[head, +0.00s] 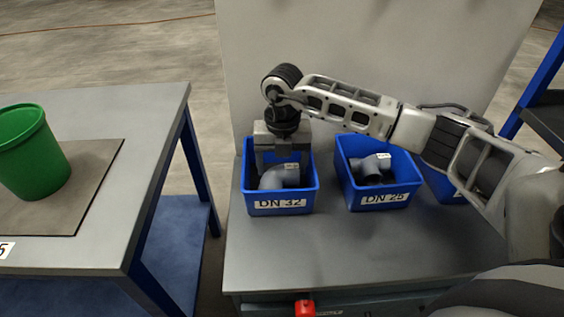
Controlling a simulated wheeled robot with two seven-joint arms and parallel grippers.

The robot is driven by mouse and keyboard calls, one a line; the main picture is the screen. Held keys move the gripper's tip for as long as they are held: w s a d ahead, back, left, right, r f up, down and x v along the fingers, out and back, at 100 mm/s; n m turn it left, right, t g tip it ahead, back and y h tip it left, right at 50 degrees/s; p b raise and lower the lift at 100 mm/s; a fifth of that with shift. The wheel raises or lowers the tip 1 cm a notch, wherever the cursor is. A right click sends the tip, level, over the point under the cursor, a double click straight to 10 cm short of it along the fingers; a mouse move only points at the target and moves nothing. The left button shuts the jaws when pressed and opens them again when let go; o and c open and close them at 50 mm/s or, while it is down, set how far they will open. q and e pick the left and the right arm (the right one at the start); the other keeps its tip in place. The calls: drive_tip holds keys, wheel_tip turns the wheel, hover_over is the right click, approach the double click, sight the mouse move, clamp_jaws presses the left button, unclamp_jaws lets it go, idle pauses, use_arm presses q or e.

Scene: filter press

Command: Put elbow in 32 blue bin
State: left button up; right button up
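The blue bin labelled DN 32 (281,204) stands on the grey workbench. A grey pipe elbow (279,177) lies low inside it, with a small white label near its upper right. My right gripper (281,162) points down into this bin, directly above and around the elbow. Its fingers look spread wide apart, near the bin's side walls. The fingertips are partly hidden by the bin, and whether they touch the elbow cannot be seen. My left gripper is not in view.
A blue bin labelled DN 25 (384,199), holding a grey fitting (373,169), stands to the right. Another blue bin (441,187) is partly behind my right arm. A green bucket (31,152) stands on the left table (152,113). The workbench front (340,248) is clear.

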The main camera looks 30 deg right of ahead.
wheel_tip(320, 180, up, 12)
drive_tip(key=shift+r, duration=0.2)
idle(0.4)
idle(0.4)
